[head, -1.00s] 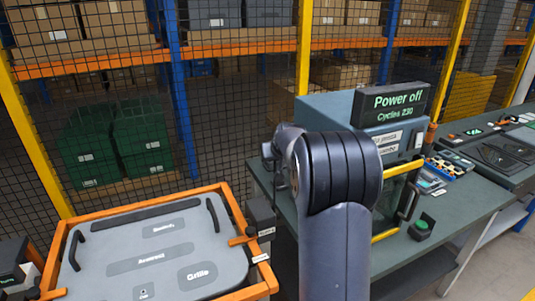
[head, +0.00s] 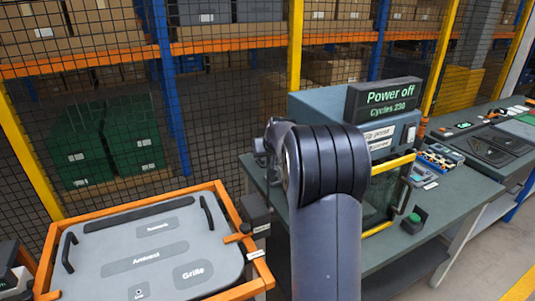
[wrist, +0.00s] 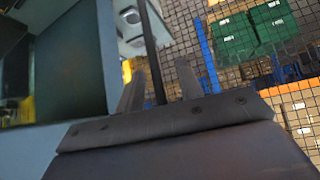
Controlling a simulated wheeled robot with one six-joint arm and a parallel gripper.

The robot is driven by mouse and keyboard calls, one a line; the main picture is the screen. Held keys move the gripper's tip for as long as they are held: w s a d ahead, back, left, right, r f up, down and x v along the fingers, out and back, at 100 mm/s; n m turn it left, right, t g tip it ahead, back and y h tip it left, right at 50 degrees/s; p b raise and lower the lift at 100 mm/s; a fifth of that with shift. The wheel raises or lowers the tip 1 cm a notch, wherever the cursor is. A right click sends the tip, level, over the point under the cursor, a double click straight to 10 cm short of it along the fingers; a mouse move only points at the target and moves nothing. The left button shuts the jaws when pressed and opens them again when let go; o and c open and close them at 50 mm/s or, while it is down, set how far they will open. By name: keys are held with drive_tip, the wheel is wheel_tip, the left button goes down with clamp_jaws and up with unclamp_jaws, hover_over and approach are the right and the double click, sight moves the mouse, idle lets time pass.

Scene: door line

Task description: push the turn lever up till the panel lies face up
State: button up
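The grey panel (head: 145,252) sits in an orange frame (head: 218,187) at the lower left of the head view. Its labelled face, with black handles, shows upward. A small orange lever (head: 237,238) sticks out at the frame's right side, beside a dark block (head: 255,213). My arm stands to the right of it, and my gripper is hidden behind the arm in the head view. In the wrist view my gripper (wrist: 160,88) has its two fingers apart. A dark bar (wrist: 151,45) shows between them; I cannot tell whether they touch it.
A mesh fence with racks and green bins (head: 132,140) stands behind. Floor is free at the lower right.

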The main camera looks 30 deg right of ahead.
drive_tip(key=b+v, duration=0.2)
drive_tip(key=v, duration=0.8)
drive_tip(key=shift+s+r+b, duration=0.25)
drive_tip(key=shift+s+b, duration=0.05)
drive_tip(key=shift+b, duration=0.1)
drive_tip(key=shift+w+f, duration=0.1)
drive_tip(key=p+x, duration=0.2)
drive_tip(key=x, duration=0.8)
drive_tip(key=shift+f+p, duration=0.2)
drive_tip(key=shift+p, duration=0.1)
